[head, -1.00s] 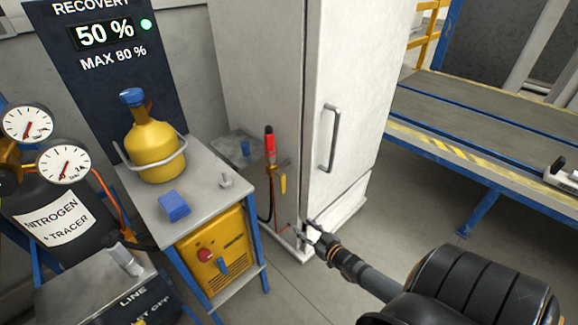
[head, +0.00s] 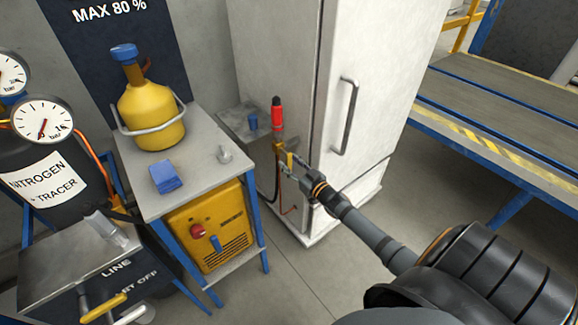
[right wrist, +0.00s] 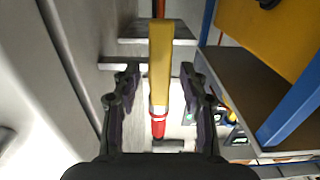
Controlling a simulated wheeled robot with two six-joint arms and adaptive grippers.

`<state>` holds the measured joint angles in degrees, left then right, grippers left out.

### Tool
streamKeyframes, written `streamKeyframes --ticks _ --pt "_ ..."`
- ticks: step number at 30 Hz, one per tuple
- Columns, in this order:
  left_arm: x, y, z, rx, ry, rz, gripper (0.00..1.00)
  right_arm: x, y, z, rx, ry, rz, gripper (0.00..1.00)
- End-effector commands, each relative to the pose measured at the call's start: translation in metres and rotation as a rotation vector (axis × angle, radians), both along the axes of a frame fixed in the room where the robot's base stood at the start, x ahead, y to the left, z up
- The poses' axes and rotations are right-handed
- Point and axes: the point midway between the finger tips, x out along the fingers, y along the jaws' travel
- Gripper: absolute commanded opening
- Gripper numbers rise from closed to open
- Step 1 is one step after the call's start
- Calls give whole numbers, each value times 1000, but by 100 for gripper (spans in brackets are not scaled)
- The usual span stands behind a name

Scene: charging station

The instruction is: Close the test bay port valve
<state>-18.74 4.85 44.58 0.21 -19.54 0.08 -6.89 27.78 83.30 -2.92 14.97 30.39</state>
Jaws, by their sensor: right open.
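The port valve has a yellow lever (head: 290,160) and sits on a brass fitting below a red-topped part (head: 277,113), beside the white cabinet. My right gripper (head: 292,170) is at the lever, with its jaws open. In the right wrist view the yellow lever (right wrist: 160,65) runs lengthwise between the two spread fingers of my right gripper (right wrist: 160,80), with a gap on each side. A red part (right wrist: 158,122) shows beyond it. The fingers partly hide the valve in the head view. My left gripper is not in view.
The white cabinet (head: 370,90) with a grey handle stands close behind the right arm. A cart (head: 205,165) with a yellow cylinder (head: 150,115) and a blue block is to the left. A panel with yellow lever handles (head: 103,308) is at bottom left. Open floor lies at front.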

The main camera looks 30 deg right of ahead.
Motion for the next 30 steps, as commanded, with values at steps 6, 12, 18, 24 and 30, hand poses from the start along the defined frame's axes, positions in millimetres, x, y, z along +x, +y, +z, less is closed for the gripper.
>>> streamKeyframes --ticks 6,12,18,24,30 --pt "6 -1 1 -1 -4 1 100 13 1 1 1 2 -1 43" --pt "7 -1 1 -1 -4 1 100 13 1 1 0 2 -1 43" --pt "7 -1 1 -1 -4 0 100 13 1 1 0 1 0 19" --pt "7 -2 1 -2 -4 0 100 13 1 1 0 1 0 0" --pt "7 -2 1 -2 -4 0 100 13 1 1 0 1 0 0"
